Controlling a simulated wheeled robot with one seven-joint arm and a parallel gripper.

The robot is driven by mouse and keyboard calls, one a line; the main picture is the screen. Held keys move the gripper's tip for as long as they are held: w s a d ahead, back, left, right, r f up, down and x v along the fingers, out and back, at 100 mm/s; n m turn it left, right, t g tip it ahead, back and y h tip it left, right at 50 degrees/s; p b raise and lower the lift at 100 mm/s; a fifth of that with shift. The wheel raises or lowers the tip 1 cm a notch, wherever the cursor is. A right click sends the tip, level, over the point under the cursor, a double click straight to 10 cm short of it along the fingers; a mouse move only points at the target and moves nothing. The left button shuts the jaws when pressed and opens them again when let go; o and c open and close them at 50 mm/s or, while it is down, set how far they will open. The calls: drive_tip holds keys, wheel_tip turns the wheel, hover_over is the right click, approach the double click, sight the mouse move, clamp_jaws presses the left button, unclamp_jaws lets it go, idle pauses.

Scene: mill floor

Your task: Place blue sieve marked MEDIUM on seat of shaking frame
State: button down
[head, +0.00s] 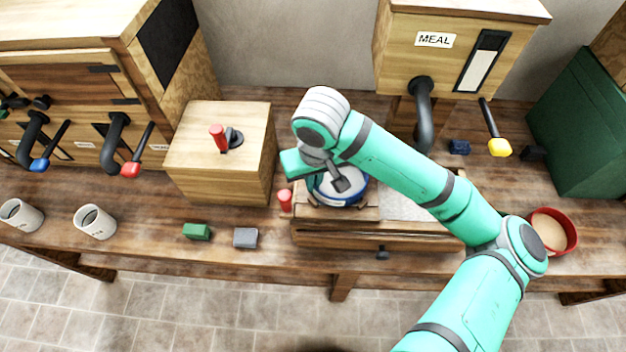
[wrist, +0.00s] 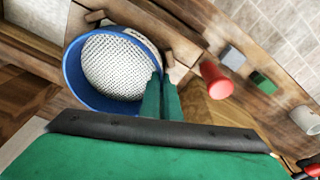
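The blue sieve (head: 340,192) with a pale mesh is at the left part of the wooden shaking frame (head: 325,228), between small wooden blocks. Its white label faces the front; the lettering is too small to read. In the wrist view the sieve (wrist: 73,72) shows its blue rim and perforated mesh, with wooden blocks close by. My gripper (wrist: 161,76) has its two green fingers close together across the sieve's rim, shut on it. In the head view my wrist hides part of the sieve and the fingertips. I cannot tell whether the sieve rests fully on the seat.
A red knob (head: 285,200) stands left of the frame. A wooden box with a red lever (head: 218,138) is further left. Green (head: 197,231) and grey (head: 246,237) blocks lie in front. A red bowl-like sieve (head: 566,237) is at right. The MEAL bin's spout (head: 424,115) hangs behind.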

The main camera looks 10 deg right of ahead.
drive_tip(key=shift+f, duration=0.2)
drive_tip(key=c, duration=2)
unclamp_jaws()
drive_tip(key=shift+r, duration=0.1)
drive_tip(key=r, duration=0.4)
drive_tip(key=s+r, duration=0.1)
drive_tip(key=r, duration=0.7)
drive_tip(key=shift+s+d+r, duration=0.1)
drive_tip(key=shift+s, duration=0.25)
drive_tip(key=shift+w, duration=0.1)
